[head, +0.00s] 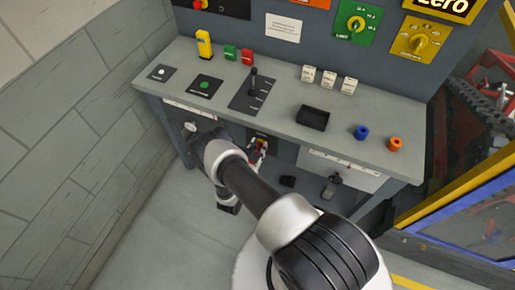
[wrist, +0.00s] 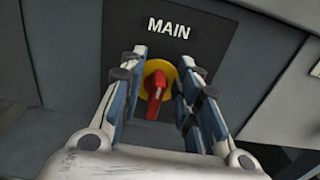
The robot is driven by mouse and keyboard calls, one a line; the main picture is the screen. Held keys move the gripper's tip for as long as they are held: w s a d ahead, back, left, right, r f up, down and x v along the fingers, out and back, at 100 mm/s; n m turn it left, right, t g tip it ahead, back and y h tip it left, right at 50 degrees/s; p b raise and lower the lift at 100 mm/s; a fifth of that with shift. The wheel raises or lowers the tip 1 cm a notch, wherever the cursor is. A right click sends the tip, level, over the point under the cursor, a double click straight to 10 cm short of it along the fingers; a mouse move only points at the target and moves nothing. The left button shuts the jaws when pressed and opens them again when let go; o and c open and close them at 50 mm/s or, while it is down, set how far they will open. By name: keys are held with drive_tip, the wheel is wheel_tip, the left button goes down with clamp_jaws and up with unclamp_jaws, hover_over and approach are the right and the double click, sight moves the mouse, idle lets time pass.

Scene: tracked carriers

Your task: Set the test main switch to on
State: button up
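The main switch is a red rotary handle (wrist: 156,93) on a round yellow plate (wrist: 146,78), below a white MAIN label (wrist: 168,30) on a dark panel. Its handle stands nearly upright in the wrist view, its lower end leaning slightly left. My gripper (wrist: 163,60) is open, with one finger on each side of the handle. I see gaps between the fingers and the handle. In the head view, the red and yellow switch (head: 262,141) is small under the bench, partly hidden by my gripper. Any on/off marks are not readable.
The grey bench (head: 290,128) overhangs the switch area. On it are a black lever (head: 253,82), a black tray (head: 313,118), blue (head: 361,132) and orange (head: 395,144) knobs and several small blocks. A plank wall (head: 70,150) is at left, a yellow-blue barrier (head: 460,195) at right.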

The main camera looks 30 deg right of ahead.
drive_tip(key=shift+c, duration=0.6)
clamp_jaws()
